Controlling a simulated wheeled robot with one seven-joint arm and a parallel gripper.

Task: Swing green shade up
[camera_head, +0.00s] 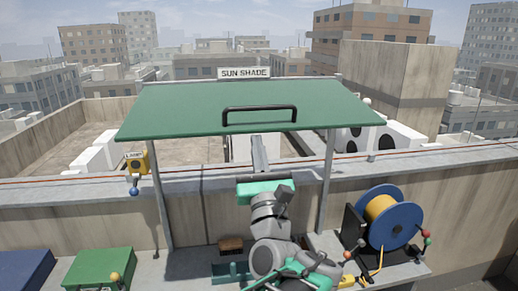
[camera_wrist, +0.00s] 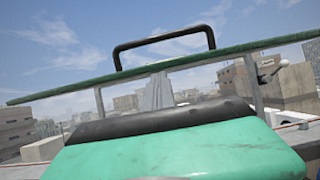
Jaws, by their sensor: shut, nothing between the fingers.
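The green shade (camera_head: 180,108) is a flat panel between two grey posts, under a "SUN SHADE" sign (camera_head: 244,72). Its top face shows in the head view, with a black bar handle (camera_head: 260,109) near its front edge. In the wrist view the shade (camera_wrist: 75,88) is seen almost edge-on, with the handle (camera_wrist: 163,39) standing above it. My gripper (camera_head: 257,139) is shut and empty, pointing up just below the front edge. Its closed fingers also show in the wrist view (camera_wrist: 158,80). I cannot tell whether the tips touch the shade.
A yellow light box (camera_head: 138,163) with a blue knob hangs by the left post. A blue reel (camera_head: 395,222) stands at the right of the bench. A green box (camera_head: 100,268) and a dark blue box (camera_head: 24,270) are at lower left. A low wall runs behind.

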